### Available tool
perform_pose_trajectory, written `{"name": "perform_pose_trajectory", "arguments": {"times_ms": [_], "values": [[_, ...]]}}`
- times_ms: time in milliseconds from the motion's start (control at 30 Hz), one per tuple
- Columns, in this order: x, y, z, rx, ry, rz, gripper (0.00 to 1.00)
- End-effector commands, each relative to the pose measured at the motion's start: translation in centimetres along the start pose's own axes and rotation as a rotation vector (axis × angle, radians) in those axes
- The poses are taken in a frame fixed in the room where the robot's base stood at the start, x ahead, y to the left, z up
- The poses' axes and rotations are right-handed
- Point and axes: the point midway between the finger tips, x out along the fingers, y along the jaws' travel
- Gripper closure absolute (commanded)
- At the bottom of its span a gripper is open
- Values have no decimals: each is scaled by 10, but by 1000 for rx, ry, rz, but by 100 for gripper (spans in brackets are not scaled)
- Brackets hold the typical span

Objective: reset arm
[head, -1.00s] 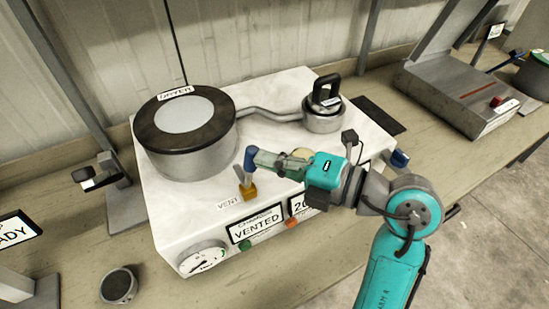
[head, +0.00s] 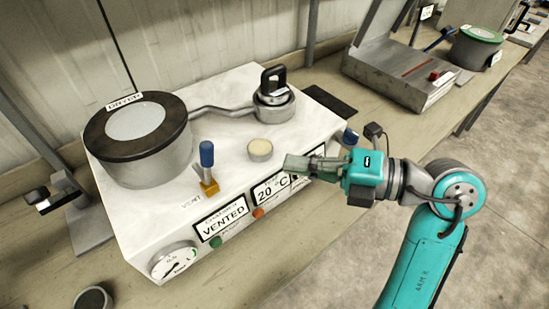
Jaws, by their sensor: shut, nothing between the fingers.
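My gripper (head: 296,166) is shut and empty. It is held in front of the right part of the white dryer unit, with its fingertips over the unit's front edge and partly hiding the front labels. The teal arm reaches in from the lower right. The blue-handled vent valve (head: 207,156) stands upright on its brass base, to the left of my gripper and apart from it. A small round beige-topped piece (head: 260,149) sits on the white top, just left of and behind the fingertips.
The white unit (head: 240,107) carries a dark-lidded dryer pot (head: 139,143) and a metal vessel with a black handle (head: 274,98). Its labels read VENTED and 20 °C. A grey machine (head: 398,80) stands on the bench behind right. Open floor (head: 500,230) lies at right.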

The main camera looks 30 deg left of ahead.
Motion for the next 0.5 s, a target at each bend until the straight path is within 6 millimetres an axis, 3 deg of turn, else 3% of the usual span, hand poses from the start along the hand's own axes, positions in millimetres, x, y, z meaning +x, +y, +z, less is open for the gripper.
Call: {"name": "perform_pose_trajectory", "arguments": {"times_ms": [500], "values": [[-9, 0, 0, 0, 1, 0, 100]]}}
